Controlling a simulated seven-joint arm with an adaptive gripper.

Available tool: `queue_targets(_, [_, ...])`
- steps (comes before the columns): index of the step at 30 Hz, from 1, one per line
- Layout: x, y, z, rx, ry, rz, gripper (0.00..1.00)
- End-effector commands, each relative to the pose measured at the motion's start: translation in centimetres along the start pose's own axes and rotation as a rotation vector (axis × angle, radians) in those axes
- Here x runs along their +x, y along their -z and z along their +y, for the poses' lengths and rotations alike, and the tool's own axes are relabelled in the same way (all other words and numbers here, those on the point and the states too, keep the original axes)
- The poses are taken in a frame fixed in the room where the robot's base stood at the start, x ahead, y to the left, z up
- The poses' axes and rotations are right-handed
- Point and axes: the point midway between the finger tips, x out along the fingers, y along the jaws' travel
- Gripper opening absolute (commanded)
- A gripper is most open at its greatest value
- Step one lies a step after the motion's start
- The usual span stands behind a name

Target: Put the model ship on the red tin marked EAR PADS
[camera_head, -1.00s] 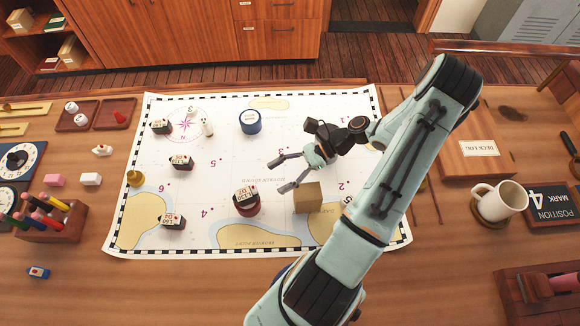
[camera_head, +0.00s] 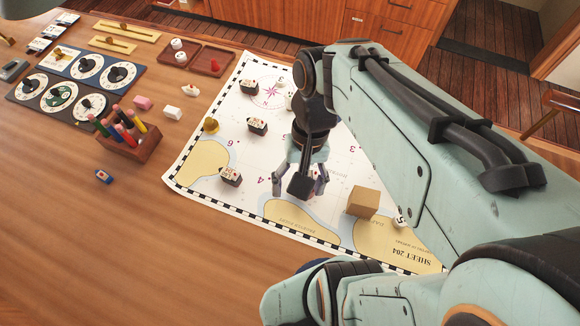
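My gripper (camera_head: 300,194) points down over the chart, its two fingers spread apart to either side of a dark part. I cannot make out anything held between them. The red tin is not visible now; my gripper and arm cover that part of the chart. No EAR PADS lettering is readable. I cannot tell which is the model ship.
The chart (camera_head: 215,135) bears several dark labelled blocks (camera_head: 231,176), a brass piece (camera_head: 211,125) and a cardboard box (camera_head: 363,202) right of my gripper. A pen holder (camera_head: 128,150), dial panels (camera_head: 75,85) and wooden trays (camera_head: 212,60) stand left and behind. The front-left table is clear.

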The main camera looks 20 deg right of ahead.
Motion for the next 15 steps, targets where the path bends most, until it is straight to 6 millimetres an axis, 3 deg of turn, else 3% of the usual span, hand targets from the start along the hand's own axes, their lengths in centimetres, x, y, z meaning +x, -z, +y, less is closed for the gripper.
queue_targets(3, [-0.6,-2.9,-0.9,-0.244,-0.062,0.096,0.58])
queue_targets(6, [-0.6,-4.3,-1.0,-0.367,-0.086,0.139,0.58])
queue_targets(15, [-0.6,-4.9,-1.0,-0.436,-0.096,0.161,0.58])
